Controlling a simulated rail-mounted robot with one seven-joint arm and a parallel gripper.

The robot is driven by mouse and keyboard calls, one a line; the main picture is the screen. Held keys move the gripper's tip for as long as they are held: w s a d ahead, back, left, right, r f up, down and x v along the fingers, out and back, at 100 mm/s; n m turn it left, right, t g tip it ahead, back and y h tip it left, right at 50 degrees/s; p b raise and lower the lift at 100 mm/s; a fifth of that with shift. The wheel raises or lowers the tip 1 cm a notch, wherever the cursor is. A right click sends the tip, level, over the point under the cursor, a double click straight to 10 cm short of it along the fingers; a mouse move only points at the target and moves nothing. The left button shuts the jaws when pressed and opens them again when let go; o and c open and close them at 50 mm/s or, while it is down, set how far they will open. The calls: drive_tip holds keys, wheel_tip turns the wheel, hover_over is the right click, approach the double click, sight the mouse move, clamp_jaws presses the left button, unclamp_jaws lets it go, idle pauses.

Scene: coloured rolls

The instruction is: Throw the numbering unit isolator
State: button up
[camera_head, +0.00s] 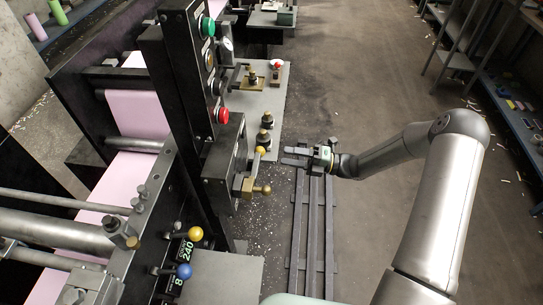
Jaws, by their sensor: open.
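A dark box (222,160) on the side of the black press column carries a brass lever (249,187) with brass ball ends. This may be the numbering unit isolator; its label is too small to read. My gripper (287,156) is to the right of the box, with its two fingers pointing left. The fingers are open and empty, and they appear apart from the brass lever. My grey arm (439,205) reaches in from the lower right.
The column has green (208,26) and red (222,115) buttons. Levers with yellow (195,233) and blue (183,271) balls stand below, by number plates. Brass-topped fittings (264,138) stand behind the lever. Floor rails (311,230) run below my gripper. The floor right of them looks clear.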

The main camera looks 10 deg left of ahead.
drive_tip(key=d+b, duration=0.1)
drive_tip(key=d, duration=0.6)
drive_tip(key=shift+w+d+f, duration=0.25)
drive_tip(key=shift+d+f, duration=0.05)
drive_tip(key=shift+f, duration=0.15)
